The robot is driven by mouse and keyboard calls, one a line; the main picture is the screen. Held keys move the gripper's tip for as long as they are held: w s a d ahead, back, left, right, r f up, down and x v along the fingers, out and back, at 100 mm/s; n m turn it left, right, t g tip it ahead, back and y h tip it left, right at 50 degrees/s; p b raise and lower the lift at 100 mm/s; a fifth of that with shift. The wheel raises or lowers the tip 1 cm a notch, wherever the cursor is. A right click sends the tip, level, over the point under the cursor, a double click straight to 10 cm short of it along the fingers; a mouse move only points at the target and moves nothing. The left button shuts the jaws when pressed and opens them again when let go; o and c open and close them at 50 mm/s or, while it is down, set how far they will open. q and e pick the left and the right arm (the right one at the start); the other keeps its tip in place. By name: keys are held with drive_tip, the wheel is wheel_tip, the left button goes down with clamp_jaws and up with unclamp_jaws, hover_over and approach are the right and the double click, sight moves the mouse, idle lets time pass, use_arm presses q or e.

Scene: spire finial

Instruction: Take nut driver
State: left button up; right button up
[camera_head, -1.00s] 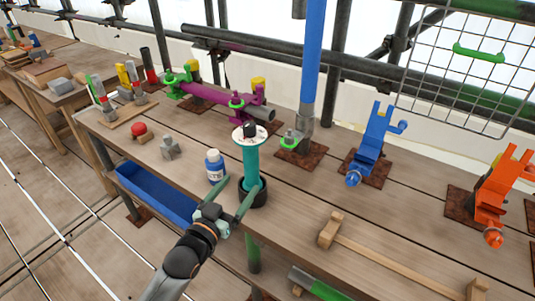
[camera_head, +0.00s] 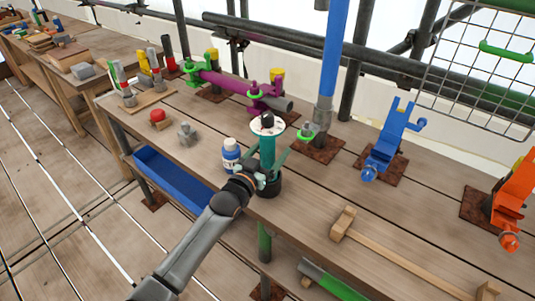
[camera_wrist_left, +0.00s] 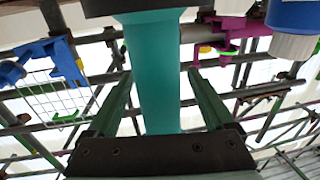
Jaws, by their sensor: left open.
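A teal upright cylinder (camera_head: 267,150), perhaps the nut driver, carries a white disc (camera_head: 267,124) with a dark knob and stands in a black round base (camera_head: 268,187) near the bench's front edge. My left gripper (camera_head: 269,162) is open at the cylinder, its fingers on either side. In the left wrist view, which appears upside down, the teal cylinder (camera_wrist_left: 160,60) runs between the two spread fingers, with gaps visible at both sides. The gripper hides part of the cylinder's lower portion in the head view. My right gripper is not in view.
A white-and-blue bottle (camera_head: 231,157) stands just left of the cylinder. A grey block (camera_head: 187,133) and red knob (camera_head: 158,117) are further left. A wooden mallet-like piece (camera_head: 343,222) lies to the right, with blue (camera_head: 385,143) and orange (camera_head: 512,203) clamps behind. A blue tray (camera_head: 170,177) sits below.

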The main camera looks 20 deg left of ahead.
use_arm(q)
drive_tip(key=shift+w+d, duration=0.15)
drive_tip(key=shift+w, duration=0.45)
drive_tip(key=shift+c, duration=0.2)
clamp_jaws()
idle(0.4)
drive_tip(key=shift+r, duration=0.3)
